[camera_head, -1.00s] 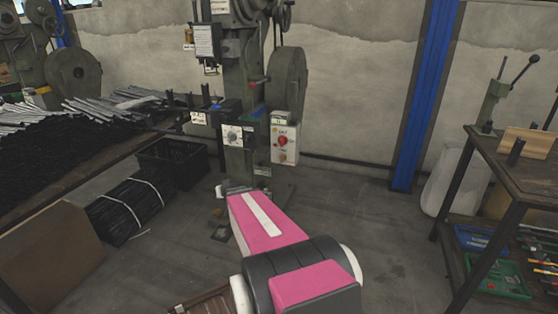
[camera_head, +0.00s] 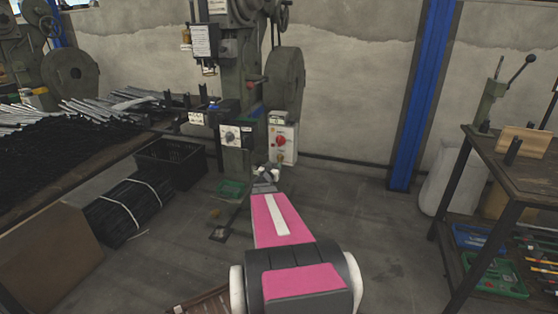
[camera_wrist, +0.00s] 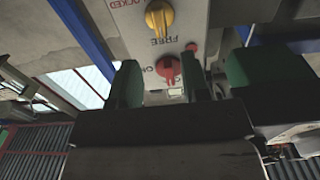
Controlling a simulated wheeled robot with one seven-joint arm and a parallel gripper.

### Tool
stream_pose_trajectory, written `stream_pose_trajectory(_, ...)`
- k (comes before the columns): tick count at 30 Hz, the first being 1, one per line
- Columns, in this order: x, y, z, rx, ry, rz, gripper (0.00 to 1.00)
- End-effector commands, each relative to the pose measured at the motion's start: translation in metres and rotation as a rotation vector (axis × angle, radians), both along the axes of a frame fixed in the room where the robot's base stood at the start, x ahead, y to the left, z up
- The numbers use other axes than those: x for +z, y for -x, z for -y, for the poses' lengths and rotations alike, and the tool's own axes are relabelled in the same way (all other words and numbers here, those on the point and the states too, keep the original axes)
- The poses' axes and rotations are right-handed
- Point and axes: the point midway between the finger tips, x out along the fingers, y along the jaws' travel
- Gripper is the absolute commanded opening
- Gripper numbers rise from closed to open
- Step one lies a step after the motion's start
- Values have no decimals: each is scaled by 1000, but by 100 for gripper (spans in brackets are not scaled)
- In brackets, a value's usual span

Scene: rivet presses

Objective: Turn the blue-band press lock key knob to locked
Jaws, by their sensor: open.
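The press (camera_head: 240,95) stands against the back wall. A pale box (camera_head: 283,143) with a red knob (camera_head: 281,141) is on its right side. In the wrist view the box face (camera_wrist: 205,20) shows a yellow knob (camera_wrist: 158,17) with the words FREE and LOCKED beside it, upside down. The red knob (camera_wrist: 168,68) also shows there. My gripper (camera_head: 267,170) is open and empty, in front of and below the box in the head view. Its green fingers (camera_wrist: 188,75) are apart, touching neither knob.
A white panel with a dark knob (camera_head: 230,135) is left of the box. A table with black and grey bars (camera_head: 60,130) and a black crate (camera_head: 170,160) are at left. A blue column (camera_head: 418,100) and a workbench (camera_head: 520,170) are at right.

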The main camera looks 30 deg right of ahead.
Motion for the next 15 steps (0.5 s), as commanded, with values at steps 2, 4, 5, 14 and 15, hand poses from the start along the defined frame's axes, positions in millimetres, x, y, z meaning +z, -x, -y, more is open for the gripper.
stream_pose_trajectory(2,-1,-12,11,0,1,1,43)
stream_pose_trajectory(4,-1,-20,21,0,0,0,43)
stream_pose_trajectory(5,-1,-24,25,0,0,0,43)
stream_pose_trajectory(14,-1,-52,58,2,0,0,43)
stream_pose_trajectory(15,-1,-53,60,2,0,0,43)
